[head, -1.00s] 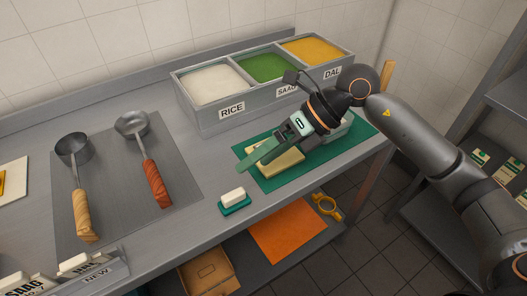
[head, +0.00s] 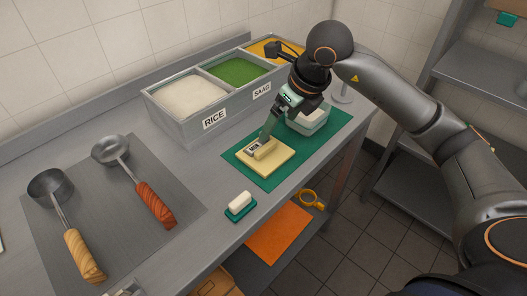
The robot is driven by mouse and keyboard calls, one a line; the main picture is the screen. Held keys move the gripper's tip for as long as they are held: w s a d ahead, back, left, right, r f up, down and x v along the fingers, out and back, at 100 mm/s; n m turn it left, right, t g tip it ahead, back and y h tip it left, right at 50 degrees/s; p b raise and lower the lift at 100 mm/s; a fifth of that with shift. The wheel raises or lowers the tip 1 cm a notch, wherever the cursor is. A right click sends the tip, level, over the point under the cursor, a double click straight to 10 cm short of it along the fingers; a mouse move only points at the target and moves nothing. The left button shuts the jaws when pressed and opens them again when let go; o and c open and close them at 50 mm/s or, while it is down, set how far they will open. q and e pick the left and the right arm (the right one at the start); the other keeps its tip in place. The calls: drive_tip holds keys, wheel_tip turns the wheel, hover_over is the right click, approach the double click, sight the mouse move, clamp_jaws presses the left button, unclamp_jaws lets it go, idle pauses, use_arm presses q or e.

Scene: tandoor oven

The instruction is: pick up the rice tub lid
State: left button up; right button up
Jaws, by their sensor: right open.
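The lid (head: 280,164) is a cream square plate with a raised bar handle and a small dark-marked label, too small to read surely. It lies flat on the green mat (head: 312,160) near the counter's front edge. My right gripper (head: 266,142) is open, its green fingers pointing down at the lid's handle. I cannot tell whether they straddle the handle or stay just above it. A pale tub (head: 314,122) stands on the mat behind the lid, partly hidden by my right gripper. My left gripper is not in view.
A metal holder with RICE (head: 190,94), SAAG (head: 238,72) and yellow compartments stands behind. A white block on a green base (head: 240,204) lies near the front edge. Two ladles, one red-handled (head: 155,205), one wooden-handled (head: 83,256), lie on the left. An orange sheet (head: 277,234) is below.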

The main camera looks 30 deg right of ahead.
hover_over(266, 146)
drive_tip(key=s, duration=0.2)
drive_tip(key=f, duration=0.4)
drive_tip(key=shift+s+d+f, duration=0.2)
drive_tip(key=shift+d+f, duration=0.1)
drive_tip(key=shift+d, duration=0.05)
drive_tip(key=shift+p+x, duration=0.55)
drive_tip(key=shift+x, duration=2.15)
drive_tip(key=c, duration=1.1)
drive_tip(key=shift+r, duration=0.15)
